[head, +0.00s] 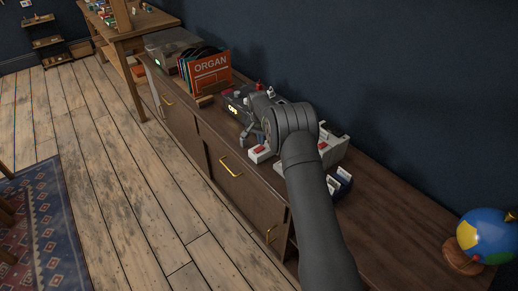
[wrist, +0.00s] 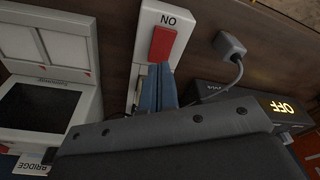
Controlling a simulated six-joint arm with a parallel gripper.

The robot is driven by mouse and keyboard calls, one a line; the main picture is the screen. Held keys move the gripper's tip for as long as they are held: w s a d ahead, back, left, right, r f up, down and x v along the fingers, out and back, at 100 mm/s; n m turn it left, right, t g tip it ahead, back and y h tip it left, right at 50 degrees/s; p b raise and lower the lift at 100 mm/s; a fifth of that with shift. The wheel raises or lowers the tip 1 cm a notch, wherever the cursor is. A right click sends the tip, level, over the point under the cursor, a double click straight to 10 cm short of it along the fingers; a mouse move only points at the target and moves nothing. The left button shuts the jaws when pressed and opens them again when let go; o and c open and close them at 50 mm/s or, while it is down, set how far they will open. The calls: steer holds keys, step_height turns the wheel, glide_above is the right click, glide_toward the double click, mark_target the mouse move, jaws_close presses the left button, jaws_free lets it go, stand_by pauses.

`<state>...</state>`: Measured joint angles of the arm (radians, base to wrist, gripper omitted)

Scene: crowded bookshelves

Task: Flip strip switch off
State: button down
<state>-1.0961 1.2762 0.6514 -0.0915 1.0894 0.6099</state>
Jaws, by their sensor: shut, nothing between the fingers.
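The white power strip (wrist: 147,21) lies on the cabinet top in the wrist view, with a red rocker switch (wrist: 162,43) and letters that appear as "NO", which is "ON" upside down. My gripper (wrist: 165,68) is shut and empty, its blue fingers at the near end of the red switch. I cannot tell whether they touch it. The strip's lower part is hidden behind my gripper. In the head view the strip's end with the red switch (head: 260,149) shows beside my gripper (head: 246,138).
A dark device (wrist: 255,103) with a lit "OFF" display stands right of the strip; a grey plug (wrist: 230,44) and cord lie near. A white box-like device (wrist: 50,75) stands left. Records (head: 211,70) and a globe (head: 486,236) flank the arm; bare cabinet top lies before the globe.

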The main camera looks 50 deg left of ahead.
mark_target(261, 147)
steer(key=shift+f, duration=0.9)
stand_by(0.4)
steer(key=shift+r, duration=3.55)
steer(key=shift+f, duration=0.15)
step_height(261, 147, down, 7)
steer(key=shift+r, duration=0.15)
